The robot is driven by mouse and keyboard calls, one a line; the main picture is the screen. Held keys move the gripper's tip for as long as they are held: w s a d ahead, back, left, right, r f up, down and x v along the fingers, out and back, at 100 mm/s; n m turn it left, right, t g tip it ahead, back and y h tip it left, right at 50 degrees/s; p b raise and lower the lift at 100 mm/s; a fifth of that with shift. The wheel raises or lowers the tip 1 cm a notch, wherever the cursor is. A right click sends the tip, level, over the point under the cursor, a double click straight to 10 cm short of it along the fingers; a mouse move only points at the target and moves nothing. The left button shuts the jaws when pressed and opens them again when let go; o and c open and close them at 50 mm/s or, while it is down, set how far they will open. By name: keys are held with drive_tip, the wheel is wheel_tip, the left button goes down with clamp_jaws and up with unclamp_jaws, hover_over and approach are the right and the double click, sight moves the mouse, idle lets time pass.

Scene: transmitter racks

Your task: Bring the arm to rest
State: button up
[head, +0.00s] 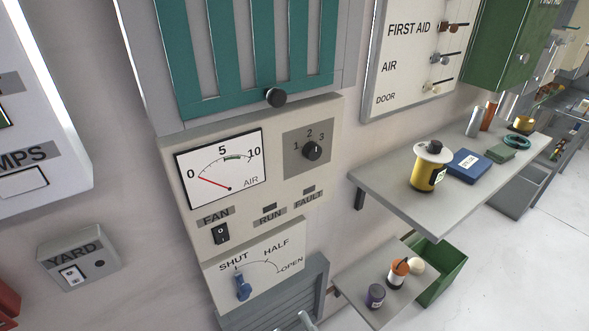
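My gripper and arm cannot be made out in the head view. A pale rounded part shows at the bottom edge, below the control panel, and I cannot tell what it is. The control panel (250,270) faces me on the wall. Its AIR meter (222,168) has a red needle near 0. Its rotary knob (312,151) sits below the numbers 1, 2 and 3. The FAN rocker switch (221,234) is dark. The blue lever (243,287) is below SHUT.
A grey shelf (400,205) juts out at right with a yellow canister (428,174) and a blue box (468,163). A lower shelf (357,283) holds small jars. A green bin (450,272) stands beside it. A YARD switch box (78,258) is at left. Open floor lies at right.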

drive_tip(key=s+d+r+m+h, duration=0.2)
drive_tip(key=s+d+m+h, duration=0.1)
drive_tip(key=s+d, duration=0.3)
drive_tip(key=s+d+r+m+g+h, duration=0.1)
drive_tip(key=s+d+r+m+h, duration=0.1)
drive_tip(key=s+d, duration=0.5)
drive_tip(key=s+d+r+m+g+h, duration=0.1)
drive_tip(key=s+d+r+m+h, duration=0.2)
drive_tip(key=s, duration=1)
drive_tip(key=d+m, duration=0.3)
drive_tip(key=d, duration=0.1)
drive_tip(key=shift+r+h, duration=0.25)
drive_tip(key=shift+h, duration=0.05)
drive_tip(key=shift+s, duration=0.1)
idle(0.9)
